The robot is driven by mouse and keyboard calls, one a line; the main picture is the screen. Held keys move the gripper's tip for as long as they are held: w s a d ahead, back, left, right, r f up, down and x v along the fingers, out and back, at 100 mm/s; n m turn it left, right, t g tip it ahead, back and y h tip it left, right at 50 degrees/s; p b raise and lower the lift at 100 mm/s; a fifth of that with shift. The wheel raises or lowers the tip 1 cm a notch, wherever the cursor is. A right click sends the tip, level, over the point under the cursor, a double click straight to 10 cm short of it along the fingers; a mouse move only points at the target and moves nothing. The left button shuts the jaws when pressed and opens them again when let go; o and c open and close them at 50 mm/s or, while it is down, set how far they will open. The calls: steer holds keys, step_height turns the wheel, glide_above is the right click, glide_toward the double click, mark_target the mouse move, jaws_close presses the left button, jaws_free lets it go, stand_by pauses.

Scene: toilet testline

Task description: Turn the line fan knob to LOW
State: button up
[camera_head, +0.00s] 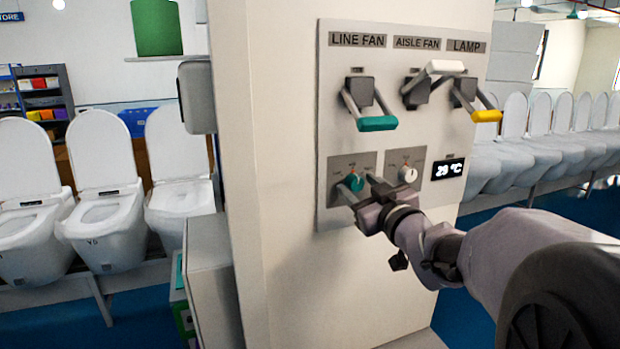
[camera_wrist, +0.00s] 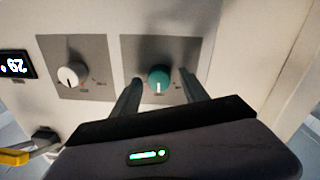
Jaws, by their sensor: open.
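The line fan knob is a green-teal round knob (camera_head: 354,182) on a grey plate, low on the panel under the LINE FAN label (camera_head: 357,40). It also shows in the wrist view (camera_wrist: 159,80), with a white pointer mark toward the picture's bottom. My gripper (camera_head: 358,187) is at the plate, its two fingers apart on either side of the knob. In the wrist view the fingers (camera_wrist: 160,86) flank the knob with gaps on both sides, so I see no grip on it. The small dial lettering is too blurred to read.
A white knob (camera_head: 408,175) sits on the neighbouring plate, beside a 29 °C display (camera_head: 447,169). Above are a green-handled lever (camera_head: 377,124), a white-handled lever (camera_head: 445,67) and a yellow-handled lever (camera_head: 487,116). A grey box (camera_head: 197,97) projects from the pillar's left edge.

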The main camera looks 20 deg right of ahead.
steer(key=shift+s+d+r, duration=0.1)
steer(key=shift+s, duration=0.25)
steer(key=shift+w, duration=0.1)
jaws_close()
steer(key=shift+b, duration=0.45)
steer(key=n+b, duration=0.2)
steer(key=shift+f+b, duration=0.3)
steer(key=n+b, duration=0.6)
steer(key=shift+r+n+b, duration=0.15)
steer(key=shift+n+b, duration=0.85)
steer(key=shift+n, duration=1.2)
